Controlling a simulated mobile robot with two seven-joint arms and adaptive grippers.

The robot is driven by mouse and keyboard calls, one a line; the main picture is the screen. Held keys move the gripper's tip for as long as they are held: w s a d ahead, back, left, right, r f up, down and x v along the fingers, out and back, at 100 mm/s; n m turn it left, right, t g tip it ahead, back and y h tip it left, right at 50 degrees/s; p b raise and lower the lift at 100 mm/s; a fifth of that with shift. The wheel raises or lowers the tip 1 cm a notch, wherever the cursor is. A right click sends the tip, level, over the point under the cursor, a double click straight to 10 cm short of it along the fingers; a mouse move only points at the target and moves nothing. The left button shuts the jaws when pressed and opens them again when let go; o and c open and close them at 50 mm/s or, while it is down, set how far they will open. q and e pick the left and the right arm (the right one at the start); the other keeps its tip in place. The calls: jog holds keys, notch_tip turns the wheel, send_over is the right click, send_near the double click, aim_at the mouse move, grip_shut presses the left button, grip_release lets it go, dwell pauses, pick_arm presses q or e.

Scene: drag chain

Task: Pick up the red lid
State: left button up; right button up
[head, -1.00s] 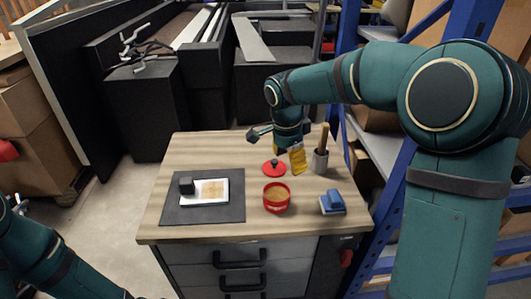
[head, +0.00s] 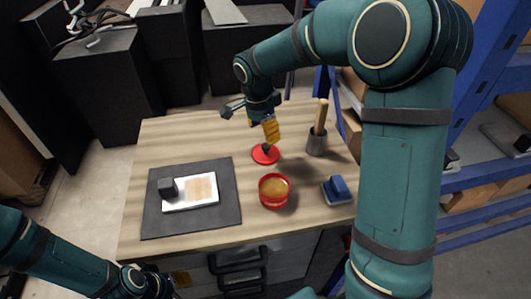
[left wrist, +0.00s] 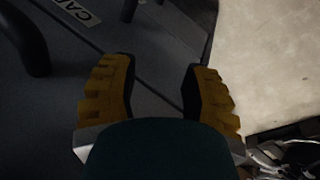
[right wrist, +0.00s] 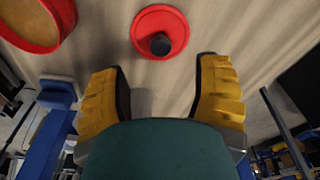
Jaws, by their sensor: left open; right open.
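The red lid (head: 264,155) is a flat red disc with a black knob, lying on the wooden table behind the red pot. In the right wrist view the lid (right wrist: 160,31) is beyond the fingertips, with its knob toward me. My right gripper (head: 266,124) is open and empty, just above and behind the lid, not touching it. It also shows in the right wrist view (right wrist: 159,85). My left gripper (left wrist: 160,85) is open and empty, low in front of the drawers, away from the lid.
The red pot (head: 274,190) stands open in front of the lid. A blue-handled block (head: 337,190) and a grey cup (head: 317,144) with a wooden handle stand at right. A dark mat (head: 152,220) with a white tray (head: 205,203) lies at left. The table's back left is clear.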

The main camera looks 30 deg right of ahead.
aim_at(266, 145)
jog(key=shift+w+d+f+b, duration=0.15)
jog(key=shift+f+b, duration=0.1)
jog(key=shift+f, duration=0.95)
jog(key=shift+s+d+f+b, duration=0.1)
jog(key=shift+f+b, duration=0.1)
jog(key=shift+f, duration=0.95)
jog(key=shift+w+d+f+b, duration=0.15)
jog(key=shift+f+b, duration=0.1)
jog(key=shift+f, duration=0.95)
jog(key=shift+s, duration=0.1)
grip_shut()
